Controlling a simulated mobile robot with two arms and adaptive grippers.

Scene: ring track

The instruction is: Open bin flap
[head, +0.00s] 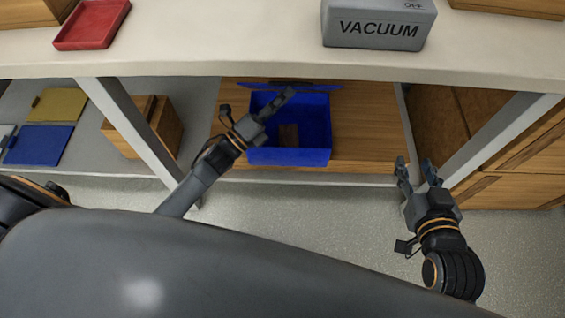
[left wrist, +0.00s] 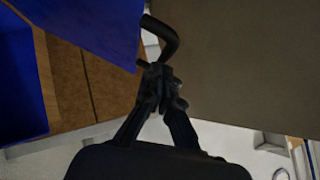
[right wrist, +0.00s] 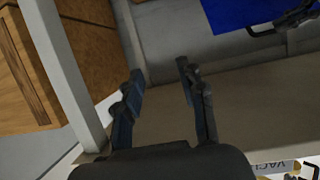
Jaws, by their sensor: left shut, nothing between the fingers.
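The blue bin (head: 262,156) stands on the wooden lower shelf, open at the top with a brown block (head: 288,134) inside. Its blue flap (head: 326,87) shows nearly edge-on at the bin's back, raised, with a dark handle. In the left wrist view the flap (left wrist: 95,22) is large at top left and its black handle (left wrist: 170,38) is just beyond my fingertips. My left gripper (head: 290,94) is shut and empty over the bin, close to the handle; contact is unclear. My right gripper (head: 416,163) is open and empty, in front of the shelf at right.
A white tabletop (head: 220,45) overhangs the shelf, bearing a grey vacuum box (head: 378,28) and a red tray (head: 92,24). Grey legs (head: 130,125) flank the bay. A wooden box (head: 150,125) stands left. The floor near my right gripper is clear.

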